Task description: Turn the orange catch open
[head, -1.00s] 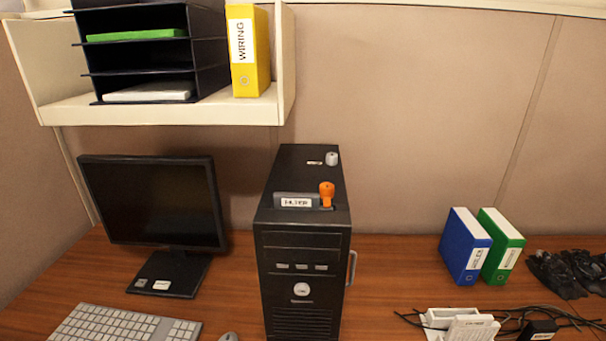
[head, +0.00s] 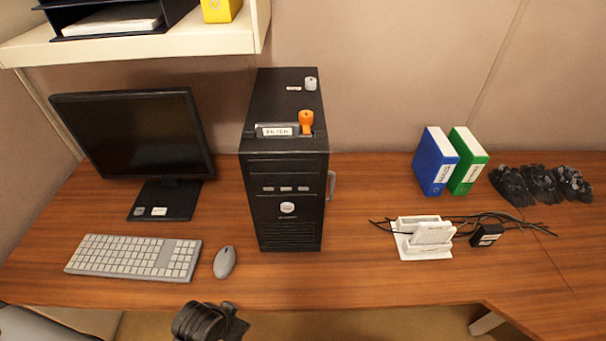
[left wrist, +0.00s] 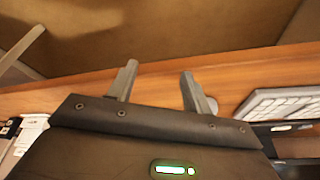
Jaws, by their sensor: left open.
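The orange catch (head: 306,120) is on the front part of the top of the black computer tower (head: 285,215). It sits just right of a grey panel labelled FILTER (head: 274,131), its round end toward the back. My left gripper (left wrist: 157,70) is open and empty in the left wrist view, with its two grey fingers apart near the desk's front edge. In the head view a dark part of my left arm shows at the bottom, below and in front of the tower, well away from the catch. My right gripper is out of view.
A grey knob (head: 310,84) is on the tower's top behind the catch. A monitor (head: 134,130), keyboard (head: 134,256) and mouse (head: 225,262) are left of the tower. A shelf (head: 130,45) overhangs the back left. Desk right of the tower is clear up to a white dock (head: 421,240).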

